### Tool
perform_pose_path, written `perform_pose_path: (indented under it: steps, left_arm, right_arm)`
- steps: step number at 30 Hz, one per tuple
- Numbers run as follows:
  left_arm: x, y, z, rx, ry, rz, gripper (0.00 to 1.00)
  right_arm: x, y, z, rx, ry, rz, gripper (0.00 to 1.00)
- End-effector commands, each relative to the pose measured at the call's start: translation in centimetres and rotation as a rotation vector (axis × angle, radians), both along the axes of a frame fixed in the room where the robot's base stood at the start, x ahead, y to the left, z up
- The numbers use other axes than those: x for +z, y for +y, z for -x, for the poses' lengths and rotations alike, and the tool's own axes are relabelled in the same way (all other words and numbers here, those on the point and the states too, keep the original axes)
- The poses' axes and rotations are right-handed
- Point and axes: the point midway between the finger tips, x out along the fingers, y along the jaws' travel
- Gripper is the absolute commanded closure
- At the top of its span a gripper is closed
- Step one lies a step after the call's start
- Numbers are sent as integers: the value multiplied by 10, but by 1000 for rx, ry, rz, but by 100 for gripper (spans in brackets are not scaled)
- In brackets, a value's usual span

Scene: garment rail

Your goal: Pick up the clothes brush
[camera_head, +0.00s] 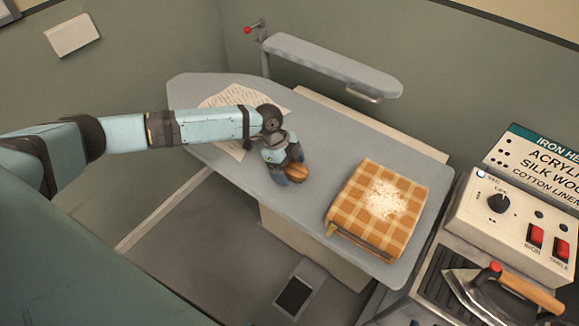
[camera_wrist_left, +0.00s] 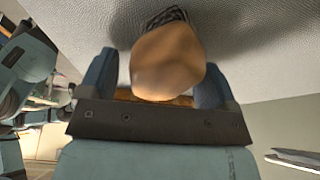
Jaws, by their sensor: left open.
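The clothes brush (camera_head: 296,172) lies on the grey ironing board (camera_head: 330,140), near its front edge; its wooden back shows. In the left wrist view the rounded wooden brush (camera_wrist_left: 168,62) fills the middle, with dark bristles at its far end. My left gripper (camera_head: 284,177) is open at the brush. In the left wrist view its two blue fingers (camera_wrist_left: 157,82) stand on either side of the brush, with a visible gap at least on the left. Whether either finger touches it cannot be told.
A folded orange checked cloth (camera_head: 350,208) with pale specks lies right of the brush. A written sheet (camera_head: 222,98) lies behind my left arm. A small sleeve board (camera_head: 335,66) stands above the back edge. An iron (camera_head: 505,290) and control box (camera_head: 515,220) are at right.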

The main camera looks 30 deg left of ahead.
Motion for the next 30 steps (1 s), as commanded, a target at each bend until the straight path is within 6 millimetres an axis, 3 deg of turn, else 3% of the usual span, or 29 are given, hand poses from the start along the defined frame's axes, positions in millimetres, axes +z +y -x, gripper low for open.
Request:
perform_pose_path:
  steps: [5,13,23,30]
  left_arm:
    - [-1,0,0,0,0,0,17]
    - [-1,0,0,0,0,0,73]
    - [2,0,0,0,0,1,73]
    - [24,-1,0,-2,-2,2,73]
  right_arm:
    - [-1,0,0,0,1,0,57]
    - [-4,2,2,3,8,0,57]
    - [-4,2,3,4,11,-1,57]
    - [-6,3,2,4,8,-2,57]
